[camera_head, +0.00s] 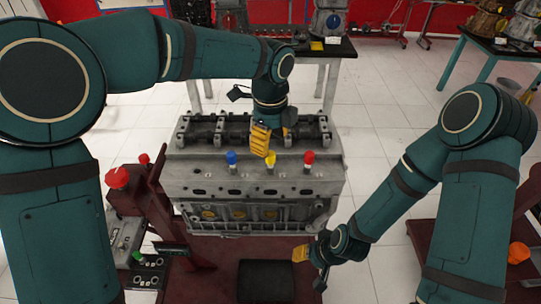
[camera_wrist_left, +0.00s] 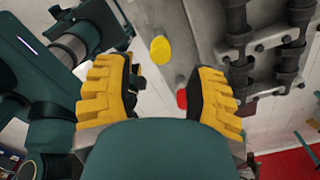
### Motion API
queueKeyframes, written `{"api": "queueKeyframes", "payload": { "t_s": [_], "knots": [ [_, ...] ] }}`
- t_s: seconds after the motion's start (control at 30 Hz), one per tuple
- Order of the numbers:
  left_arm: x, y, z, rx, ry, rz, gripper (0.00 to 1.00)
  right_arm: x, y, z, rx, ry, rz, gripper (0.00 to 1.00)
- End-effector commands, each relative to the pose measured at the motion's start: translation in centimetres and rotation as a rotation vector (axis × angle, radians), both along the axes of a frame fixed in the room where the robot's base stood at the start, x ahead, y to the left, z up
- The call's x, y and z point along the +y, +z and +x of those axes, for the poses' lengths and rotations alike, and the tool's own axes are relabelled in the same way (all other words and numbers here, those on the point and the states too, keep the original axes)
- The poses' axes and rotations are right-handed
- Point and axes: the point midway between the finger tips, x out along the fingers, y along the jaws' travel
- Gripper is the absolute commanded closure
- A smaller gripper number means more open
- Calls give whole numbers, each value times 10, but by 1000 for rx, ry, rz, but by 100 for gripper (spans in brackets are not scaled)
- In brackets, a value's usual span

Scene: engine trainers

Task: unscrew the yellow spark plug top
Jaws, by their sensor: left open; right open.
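The yellow spark plug top (camera_head: 270,160) stands upright on the engine block (camera_head: 200,178), between a blue top (camera_head: 231,157) on the left and a red top (camera_head: 309,157) on the right. My left gripper (camera_head: 261,146) is open and points down just above and slightly left of the yellow top. In the left wrist view, the yellow top (camera_wrist_left: 161,50) shows just beyond the open fingers (camera_wrist_left: 162,78), and the red top (camera_wrist_left: 181,98) shows near the right finger. The yellow top is not gripped. My right gripper (camera_head: 302,256) is open and empty, low in front of the block.
A dark red stand (camera_head: 222,280) carries the block. A red knob (camera_head: 118,177) and a control panel (camera_head: 150,271) are at the left front. A dark table (camera_head: 338,48) with engine parts stands behind.

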Motion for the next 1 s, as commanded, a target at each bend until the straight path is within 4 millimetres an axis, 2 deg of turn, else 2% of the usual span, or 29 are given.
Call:
{"api": "queueKeyframes", "payload": {
  "t_s": [0.1, 0.3, 0.47, 0.73, 0.77, 0.9, 1.0],
  "knots": [
    [0, -23, 0, 4, 0, 1, 44, 0, -1, 0, 0, 0, 0, 53],
    [0, -47, 0, 3, 0, 1, 44, 0, -2, 0, 0, 0, 0, 53],
    [0, -54, 0, 0, 1, 0, 44, 0, -2, 0, 0, 0, 0, 53],
    [0, -55, 0, 0, 0, 0, 44, 0, -2, 0, -1, 0, 0, 53],
    [0, -55, 0, 0, 0, 0, 49, 0, -2, 0, -1, 0, 0, 53],
    [0, -55, 0, 1, 0, -1, 98, 0, -2, 0, -1, 0, 0, 53],
    [0, -55, 0, 1, 0, -1, 100, 0, -2, 0, -1, 0, 0, 53]
  ]
}}
